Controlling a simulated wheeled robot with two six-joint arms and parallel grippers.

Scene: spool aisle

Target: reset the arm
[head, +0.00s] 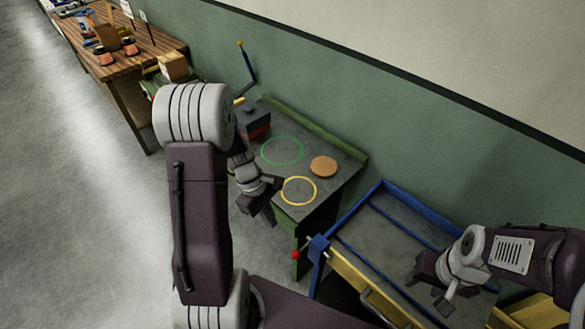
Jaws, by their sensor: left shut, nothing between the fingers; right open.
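My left arm rises in the middle left of the head view and bends over towards the green bench. Its gripper (266,212) is shut and empty, beside the near left side of the green bench (322,217). My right gripper (428,296) comes in from the lower right. It is open and empty over the blue-framed grey table (388,238). Part of the green bench's left side is hidden behind my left arm.
The green bench carries a green ring (282,139), a yellow ring (299,178), an orange-brown disc (323,166) and a dark box (252,117). A red knob (296,254) sticks out near the blue-framed table. A wooden workbench (128,62) stands further back. The floor at left is clear.

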